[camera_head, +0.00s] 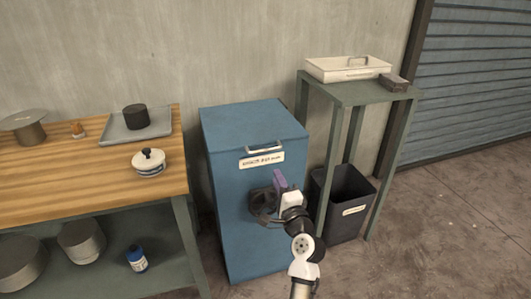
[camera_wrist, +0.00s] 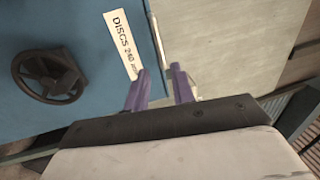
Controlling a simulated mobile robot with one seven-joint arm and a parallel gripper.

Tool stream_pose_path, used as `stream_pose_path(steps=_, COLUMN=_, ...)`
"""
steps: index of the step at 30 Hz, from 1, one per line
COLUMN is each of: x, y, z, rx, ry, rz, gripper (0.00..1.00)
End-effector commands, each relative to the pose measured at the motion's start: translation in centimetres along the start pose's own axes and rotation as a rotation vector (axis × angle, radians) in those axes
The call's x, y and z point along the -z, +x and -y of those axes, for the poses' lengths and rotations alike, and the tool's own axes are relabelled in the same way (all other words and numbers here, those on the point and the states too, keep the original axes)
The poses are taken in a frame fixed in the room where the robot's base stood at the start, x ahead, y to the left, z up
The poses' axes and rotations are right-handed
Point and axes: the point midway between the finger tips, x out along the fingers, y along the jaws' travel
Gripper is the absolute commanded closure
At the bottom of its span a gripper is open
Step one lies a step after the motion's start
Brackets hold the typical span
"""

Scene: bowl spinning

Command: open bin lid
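The blue bin (camera_head: 232,225) stands against the wall, and its lid (camera_head: 250,122) looks closed. A pale bar handle (camera_head: 265,147) is at the lid's front edge, above a white label (camera_head: 262,160). In the wrist view the label (camera_wrist: 121,42) reads "DISCS 240", and the handle (camera_wrist: 160,48) shows edge-on beyond the fingertips. My gripper (camera_head: 280,182) is in front of the bin, below the handle in the head view. Its purple fingers (camera_wrist: 160,78) are apart, with nothing visibly held. Whether they touch the bin cannot be told.
A dark handwheel (camera_wrist: 48,76) is on the bin's front, close to my gripper. A wooden workbench (camera_head: 80,175) stands left. A green stand (camera_head: 345,92) holding a white lidded tray (camera_head: 345,70) and a dark waste bin (camera_head: 340,210) stand right. Floor at right is clear.

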Motion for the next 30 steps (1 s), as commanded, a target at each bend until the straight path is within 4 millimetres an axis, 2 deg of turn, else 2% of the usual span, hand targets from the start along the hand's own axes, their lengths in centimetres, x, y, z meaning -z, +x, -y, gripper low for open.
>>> stream_pose_path(steps=5, x=0.4, y=1.4, z=-0.2, rx=-0.005, ry=0.02, rz=-0.001, gripper=0.75)
stream_pose_path(steps=15, x=0.3, y=8.6, z=-0.1, rx=-0.004, ry=0.015, rz=0.0, gripper=0.75)
stream_pose_path(steps=21, x=0.4, y=11.9, z=-0.2, rx=-0.004, ry=0.014, rz=-0.002, gripper=0.75)
stream_pose_path(steps=25, x=0.4, y=13.0, z=-0.2, rx=-0.004, ry=0.014, rz=-0.002, gripper=0.75)
stream_pose_path(steps=30, x=0.4, y=13.5, z=-0.3, rx=-0.004, ry=0.014, rz=-0.002, gripper=0.75)
